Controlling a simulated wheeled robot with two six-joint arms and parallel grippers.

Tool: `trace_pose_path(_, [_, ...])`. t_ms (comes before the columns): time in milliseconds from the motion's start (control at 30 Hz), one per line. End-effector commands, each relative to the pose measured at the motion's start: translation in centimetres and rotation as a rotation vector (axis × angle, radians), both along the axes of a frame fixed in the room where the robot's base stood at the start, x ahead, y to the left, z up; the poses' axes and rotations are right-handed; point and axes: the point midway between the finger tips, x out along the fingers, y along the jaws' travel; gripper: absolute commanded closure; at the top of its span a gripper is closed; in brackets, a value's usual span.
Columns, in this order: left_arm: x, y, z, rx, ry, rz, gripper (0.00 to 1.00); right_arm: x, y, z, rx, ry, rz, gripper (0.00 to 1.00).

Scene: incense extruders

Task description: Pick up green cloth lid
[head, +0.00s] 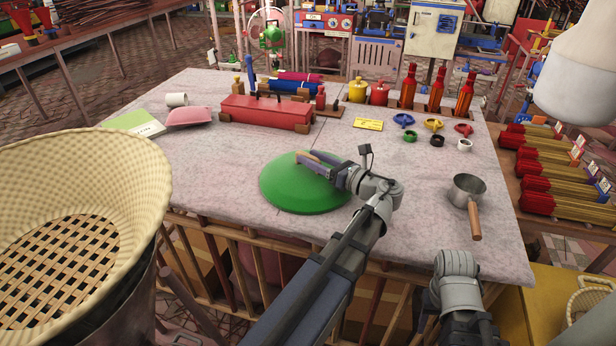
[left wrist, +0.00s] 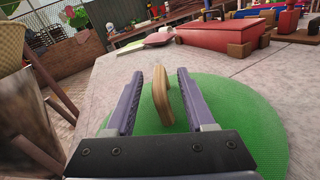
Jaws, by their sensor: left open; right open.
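The green cloth lid (head: 290,194) is a round, domed disc lying on the stone-topped table, near its front edge. It also shows in the left wrist view (left wrist: 235,115). Its upright wooden handle (left wrist: 163,98) stands between the two purple fingers of my left gripper (left wrist: 160,78). The left gripper is open, with a visible gap between each finger and the handle. In the head view my left gripper (head: 308,158) is low over the lid and mostly hides the handle. Of my right arm, only grey links show at the table's front edge; its fingers are not visible.
A red box (head: 262,113) sits behind the lid, with a pink pad (head: 190,117) to the left. A metal pan (head: 467,188) lies to the right. A large woven basket (head: 150,190) stands front left. The table around the lid is clear.

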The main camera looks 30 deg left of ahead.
Motion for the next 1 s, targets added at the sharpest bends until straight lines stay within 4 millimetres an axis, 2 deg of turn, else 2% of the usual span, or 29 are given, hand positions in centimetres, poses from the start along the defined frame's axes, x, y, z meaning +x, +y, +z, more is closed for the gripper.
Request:
trace_pose_path(33, [-0.1, 1.0, -0.1, 0.0, 0.0, 0.004, 0.45, 0.0, 0.0, -0.1, 0.0, 0.0, 0.0, 0.5])
trace_pose_path(200, [0.3, 2.7, -0.1, 0.0, 0.0, 0.001, 0.45, 0.0, 0.0, -0.1, 0.0, 0.0, 0.0, 0.5])
trace_pose_path(500, [0.4, 3.1, -0.1, 0.0, 0.0, 0.0, 0.45, 0.0, 0.0, -0.1, 0.0, 0.0, 0.0, 0.5])
trace_pose_path(1000, [0.4, 3.1, -0.1, 0.0, 0.0, 0.0, 1.0, 0.0, 0.0, -0.1, 0.0, 0.0, 0.0, 0.5])
